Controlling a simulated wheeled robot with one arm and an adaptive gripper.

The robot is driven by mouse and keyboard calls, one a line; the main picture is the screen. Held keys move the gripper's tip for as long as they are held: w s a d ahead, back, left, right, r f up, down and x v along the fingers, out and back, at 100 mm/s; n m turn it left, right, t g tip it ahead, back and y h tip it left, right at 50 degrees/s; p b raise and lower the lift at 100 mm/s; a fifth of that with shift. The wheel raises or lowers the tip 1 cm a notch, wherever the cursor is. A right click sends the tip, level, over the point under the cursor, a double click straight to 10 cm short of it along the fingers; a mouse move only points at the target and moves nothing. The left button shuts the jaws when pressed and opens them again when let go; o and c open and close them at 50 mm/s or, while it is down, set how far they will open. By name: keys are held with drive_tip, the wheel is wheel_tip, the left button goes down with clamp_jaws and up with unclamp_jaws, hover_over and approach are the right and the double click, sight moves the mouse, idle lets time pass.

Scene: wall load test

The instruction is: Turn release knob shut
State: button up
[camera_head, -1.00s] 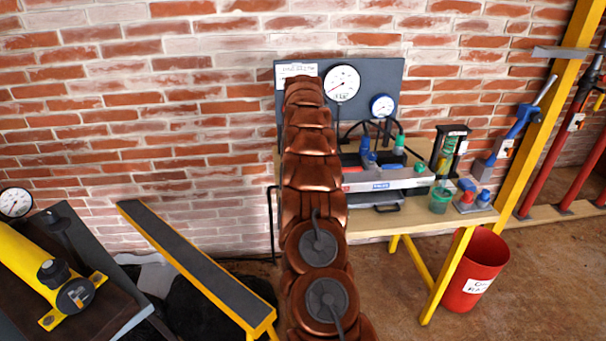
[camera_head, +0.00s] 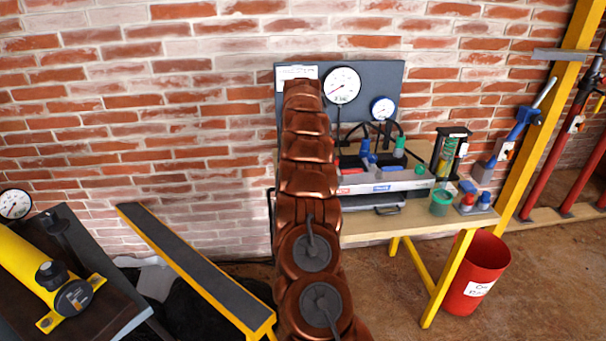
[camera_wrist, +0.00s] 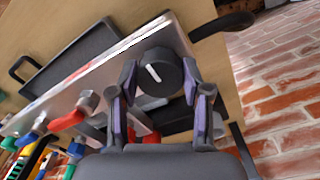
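The release knob (camera_wrist: 158,76), black and round with a white pointer line, sits at the end of a long metal block (camera_wrist: 100,86) in the wrist view. The line slants from upper left to lower right. My gripper (camera_wrist: 160,72) is open, with one finger on each side of the knob. The fingertips are close to its sides; I cannot tell whether they touch it. In the head view my copper arm hides the gripper and the knob. The same block (camera_head: 405,185) shows there on the bench, right of my arm.
The bench (camera_head: 370,228) also carries pressure gauges (camera_head: 342,85) on a grey panel, hoses, and a green cup (camera_head: 441,201). A red bin (camera_head: 476,272) stands at right. A yellow-edged beam (camera_head: 195,265) and a yellow cylinder (camera_head: 35,270) are at left. A dark tray (camera_wrist: 72,66) lies beside the block.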

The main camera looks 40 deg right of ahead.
drive_tip(key=o, duration=0.4)
drive_tip(key=shift+n, duration=0.3)
drive_tip(key=shift+r+n+p, duration=0.15)
drive_tip(key=shift+n+p, duration=0.35)
drive_tip(key=shift+n, duration=0.7)
drive_tip(key=n+p, duration=0.1)
drive_tip(key=n, duration=0.4)
drive_tip(key=shift+s+p, duration=0.1)
drive_tip(key=shift+p, duration=0.3)
drive_tip(key=n+p, duration=0.2)
drive_tip(key=n, duration=0.3)
drive_tip(key=shift+n, duration=0.3)
drive_tip(key=shift+n+p, duration=2.05)
drive_tip(key=shift+n, duration=0.25)
